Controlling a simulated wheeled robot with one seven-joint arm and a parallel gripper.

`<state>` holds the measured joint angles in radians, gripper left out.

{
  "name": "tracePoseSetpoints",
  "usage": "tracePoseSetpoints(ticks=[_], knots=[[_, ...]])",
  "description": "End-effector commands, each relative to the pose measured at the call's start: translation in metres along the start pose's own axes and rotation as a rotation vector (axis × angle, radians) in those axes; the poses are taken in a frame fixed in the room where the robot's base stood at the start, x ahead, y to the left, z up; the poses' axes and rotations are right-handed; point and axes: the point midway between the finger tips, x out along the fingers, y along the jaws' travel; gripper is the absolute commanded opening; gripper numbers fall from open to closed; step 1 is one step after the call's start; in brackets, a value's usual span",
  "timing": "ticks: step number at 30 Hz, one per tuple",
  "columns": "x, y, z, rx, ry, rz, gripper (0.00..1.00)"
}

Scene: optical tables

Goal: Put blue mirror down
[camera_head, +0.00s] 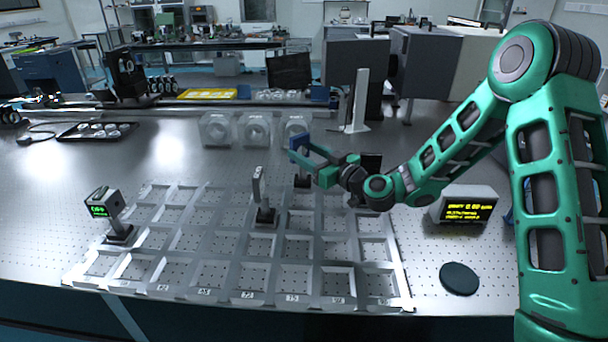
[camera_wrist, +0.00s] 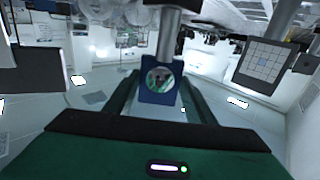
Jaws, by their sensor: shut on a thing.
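The blue mirror (camera_head: 298,142) is a blue square mount with round glass on a post, with a dark base below. My green gripper (camera_head: 309,155) is shut on the mount from the right, over the back part of the grid frame (camera_head: 245,266). The mirror stands about upright; I cannot tell whether its base touches the table. In the wrist view the blue mirror (camera_wrist: 172,97) sits between the two fingers of my gripper (camera_wrist: 160,98), with its post running to the top edge.
Another post-mounted optic (camera_head: 260,190) stands left of the mirror in the grid. A small meter (camera_head: 103,205) stands at the grid's left. A display box (camera_head: 467,205) and a dark disc (camera_head: 459,278) are at the right. Clear boxed parts (camera_head: 255,130) stand behind. Several front cells are empty.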

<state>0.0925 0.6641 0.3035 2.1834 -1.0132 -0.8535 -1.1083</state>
Motion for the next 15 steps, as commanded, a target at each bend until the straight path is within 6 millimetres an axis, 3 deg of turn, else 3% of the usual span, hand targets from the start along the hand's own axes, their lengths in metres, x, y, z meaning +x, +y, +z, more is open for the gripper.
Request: tracePoseSetpoints(ticks=[7,15], knots=[[0.002,-0.003,0.015,0.001,0.001,-0.004,0.0],[0.002,-0.003,0.045,0.002,0.0,-0.004,0.0]])
